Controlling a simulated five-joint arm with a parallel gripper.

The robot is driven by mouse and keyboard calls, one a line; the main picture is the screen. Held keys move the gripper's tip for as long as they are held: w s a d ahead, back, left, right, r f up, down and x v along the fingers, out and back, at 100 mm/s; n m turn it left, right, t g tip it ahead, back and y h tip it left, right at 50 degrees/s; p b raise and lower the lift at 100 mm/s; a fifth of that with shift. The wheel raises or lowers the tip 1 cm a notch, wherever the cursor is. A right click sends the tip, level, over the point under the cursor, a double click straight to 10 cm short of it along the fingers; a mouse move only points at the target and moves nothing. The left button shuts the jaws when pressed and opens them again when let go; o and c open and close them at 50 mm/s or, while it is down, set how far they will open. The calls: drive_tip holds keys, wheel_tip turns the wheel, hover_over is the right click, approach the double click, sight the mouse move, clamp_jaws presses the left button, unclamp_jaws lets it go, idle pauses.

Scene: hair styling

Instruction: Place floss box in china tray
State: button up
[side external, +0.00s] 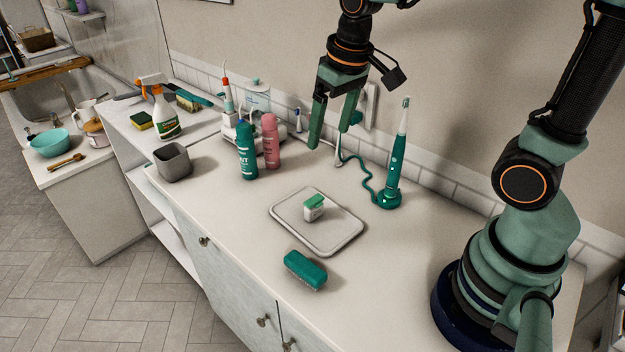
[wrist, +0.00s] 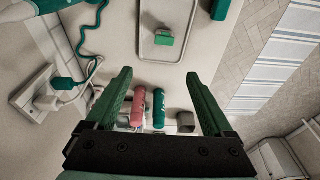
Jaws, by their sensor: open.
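The floss box (side external: 313,207), small and white with a green lid, sits on the china tray (side external: 290,232), a pale flat tray with a raised rim on the counter. In the wrist view the floss box (wrist: 164,40) shows its green top inside the tray (wrist: 142,52), near the upper edge of the picture. My gripper (side external: 331,145) is open and empty, raised above the counter behind the tray, apart from both. Its two green fingers (wrist: 165,80) are spread wide in the wrist view, with no object held between them.
A teal bottle (side external: 246,150) and a pink bottle (side external: 271,141) stand left of my gripper. An electric toothbrush (side external: 391,175) with a cord stands to its right. A teal brush (side external: 305,270) lies in front of the tray. A grey cup (side external: 173,163) stands far left.

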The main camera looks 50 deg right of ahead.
drive_tip(key=s+d+r+t, duration=0.1)
drive_tip(key=s+r+t, duration=0.2)
drive_tip(key=s, duration=0.3)
drive_tip(key=shift+d+r+n, duration=0.15)
drive_tip(key=shift+r+n, duration=0.15)
drive_tip(key=shift+r, duration=0.2)
idle(0.9)
